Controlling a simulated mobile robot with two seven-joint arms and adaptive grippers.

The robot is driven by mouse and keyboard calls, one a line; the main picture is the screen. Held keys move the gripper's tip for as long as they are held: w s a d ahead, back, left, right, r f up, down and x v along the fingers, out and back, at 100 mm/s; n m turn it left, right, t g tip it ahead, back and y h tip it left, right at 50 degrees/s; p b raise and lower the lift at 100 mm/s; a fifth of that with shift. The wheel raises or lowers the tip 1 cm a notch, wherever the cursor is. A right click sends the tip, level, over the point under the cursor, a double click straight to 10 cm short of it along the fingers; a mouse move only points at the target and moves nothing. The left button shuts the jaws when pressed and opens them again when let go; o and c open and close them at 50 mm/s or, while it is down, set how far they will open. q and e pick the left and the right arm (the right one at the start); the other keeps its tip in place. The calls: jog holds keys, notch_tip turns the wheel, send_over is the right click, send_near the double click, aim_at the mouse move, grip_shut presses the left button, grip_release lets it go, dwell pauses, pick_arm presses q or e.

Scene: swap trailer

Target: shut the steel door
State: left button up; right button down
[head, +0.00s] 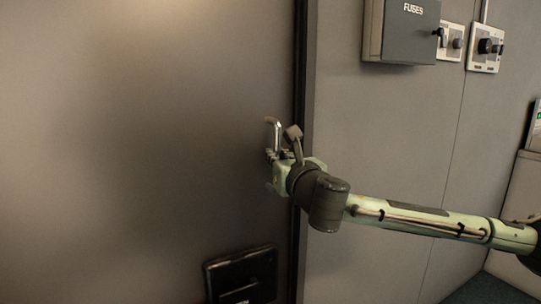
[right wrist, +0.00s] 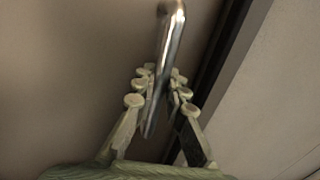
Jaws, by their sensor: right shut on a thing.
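The steel door (head: 130,150) fills the left of the head view as a large plain grey-brown panel. Its right edge lies along the dark frame, and I see no clear gap there. A shiny metal handle (head: 277,135) stands on the door near that edge. My right gripper (head: 272,156) is at the handle. In the right wrist view the fingers (right wrist: 159,95) are closed around the lower part of the handle bar (right wrist: 170,50), one on each side. My left gripper is not in view.
A dark frame strip (head: 300,70) runs beside the door. The grey wall to its right holds a box marked FUSES (head: 410,35) and switch plates (head: 486,48). A black panel (head: 242,277) sits low on the door. A pale cabinet (head: 515,210) stands at the far right.

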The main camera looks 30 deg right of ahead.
jog(key=shift+s+a+f, duration=0.2)
jog(key=shift+s+a, duration=0.05)
jog(key=shift+s, duration=0.4)
jog(key=c, duration=1.9)
grip_release()
jog(key=shift+c, duration=0.2)
jog(key=o, duration=0.4)
jog(key=shift+s+d+r, duration=0.1)
jog(key=shift+s+r, duration=0.1)
jog(key=shift+s, duration=0.05)
jog(key=shift+w, duration=0.1)
jog(key=shift+r, duration=0.25)
notch_tip(320, 180, up, 10)
jog(key=shift+f, duration=0.25)
